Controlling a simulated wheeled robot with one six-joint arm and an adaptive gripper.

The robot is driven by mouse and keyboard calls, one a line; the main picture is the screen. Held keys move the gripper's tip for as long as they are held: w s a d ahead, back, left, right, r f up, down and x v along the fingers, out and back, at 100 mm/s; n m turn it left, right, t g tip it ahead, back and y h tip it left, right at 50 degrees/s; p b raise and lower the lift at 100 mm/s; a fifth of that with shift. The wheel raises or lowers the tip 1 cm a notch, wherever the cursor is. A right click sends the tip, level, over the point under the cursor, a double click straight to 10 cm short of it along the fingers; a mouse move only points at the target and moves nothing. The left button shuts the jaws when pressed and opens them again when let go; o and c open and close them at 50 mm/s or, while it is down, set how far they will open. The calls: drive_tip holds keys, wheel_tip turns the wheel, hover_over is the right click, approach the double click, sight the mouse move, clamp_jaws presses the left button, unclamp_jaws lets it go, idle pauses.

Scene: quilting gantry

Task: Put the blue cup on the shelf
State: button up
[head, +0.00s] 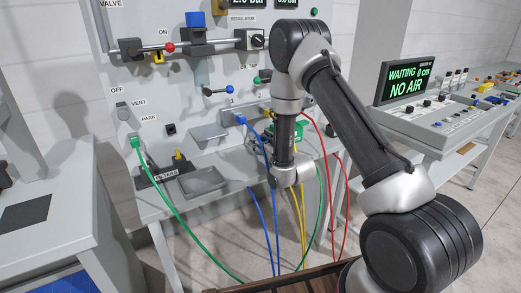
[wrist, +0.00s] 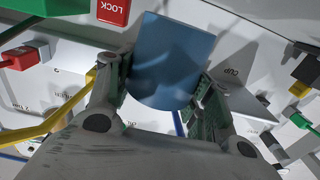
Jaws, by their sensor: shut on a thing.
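The blue cup (wrist: 172,62) is between the two fingers of my gripper (wrist: 163,82) in the wrist view. The fingers are shut on its sides, and the cup is held in front of the grey-white panel. A grey ledge (wrist: 248,102) marked CUP, seemingly the shelf, lies just right of the right finger. The cup is apart from this ledge in the picture. In the head view my wrist is low before the panel. The cup and fingertips cannot be made out there.
Green, blue, yellow and red hoses (head: 276,225) hang around my wrist. A red LOCK block (wrist: 113,11) is near the cup. A grey ledge (head: 208,134) and a grey tray (head: 203,181) are left of my arm. A console with a NO AIR screen (head: 407,84) stands right.

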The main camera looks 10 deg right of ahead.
drive_tip(key=shift+f, duration=1.9)
drive_tip(key=o, duration=1)
drive_tip(key=shift+f, duration=0.15)
